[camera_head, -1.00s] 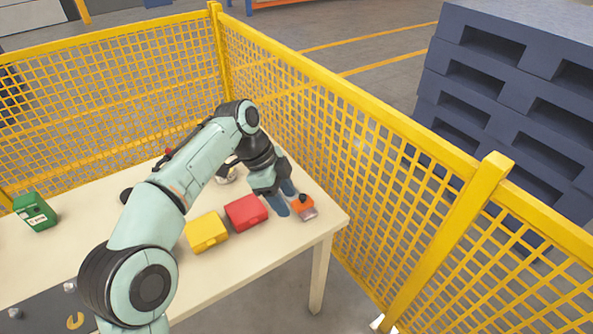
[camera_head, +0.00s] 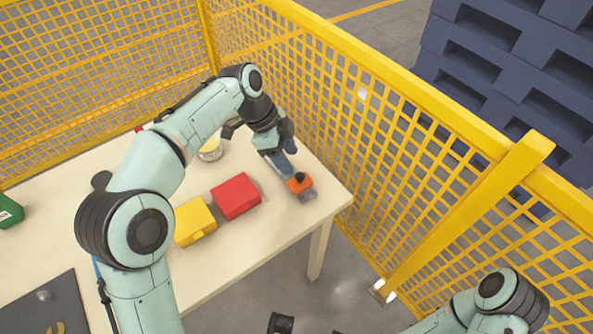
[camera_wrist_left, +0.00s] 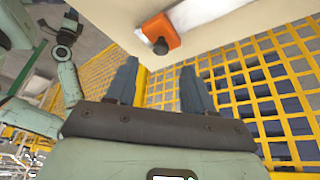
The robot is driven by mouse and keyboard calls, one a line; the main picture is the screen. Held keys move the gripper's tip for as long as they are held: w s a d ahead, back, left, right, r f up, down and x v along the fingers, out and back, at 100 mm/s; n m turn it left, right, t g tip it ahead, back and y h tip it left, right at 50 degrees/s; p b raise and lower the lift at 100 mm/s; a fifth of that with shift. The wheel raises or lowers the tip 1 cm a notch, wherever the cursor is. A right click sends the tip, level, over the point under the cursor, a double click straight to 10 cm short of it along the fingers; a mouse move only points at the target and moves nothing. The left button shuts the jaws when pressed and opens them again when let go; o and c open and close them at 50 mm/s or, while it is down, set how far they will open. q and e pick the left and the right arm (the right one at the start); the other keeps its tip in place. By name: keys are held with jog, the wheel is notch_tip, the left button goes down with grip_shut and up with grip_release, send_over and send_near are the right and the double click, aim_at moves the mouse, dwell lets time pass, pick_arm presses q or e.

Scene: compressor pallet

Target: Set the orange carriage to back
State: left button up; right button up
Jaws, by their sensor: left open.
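The orange carriage (camera_head: 299,184) has a dark knob on top. It sits on a short grey rail (camera_head: 308,197) near the right corner of the table; part of the rail shows on its near side, and its far side is partly hidden by my gripper. My left gripper (camera_head: 287,159) is just behind the carriage, open and empty, fingers pointing down toward it. In the left wrist view the carriage (camera_wrist_left: 162,32) and its knob lie just beyond the gap between the open fingertips (camera_wrist_left: 158,66). No contact is visible.
A red box (camera_head: 236,196) and a yellow box (camera_head: 194,222) stand left of the rail on the cream table (camera_head: 240,251). A round container (camera_head: 210,150) stands behind them. A green box (camera_head: 8,212) is at far left. Yellow mesh fencing (camera_head: 400,150) runs close behind the table.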

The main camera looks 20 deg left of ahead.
aim_at(300, 175)
pick_arm(q)
jog(key=b+x, duration=0.1)
jog(key=x, duration=0.5)
pick_arm(e)
jog(key=shift+w+f, duration=0.35)
jog(key=shift+f, duration=0.2)
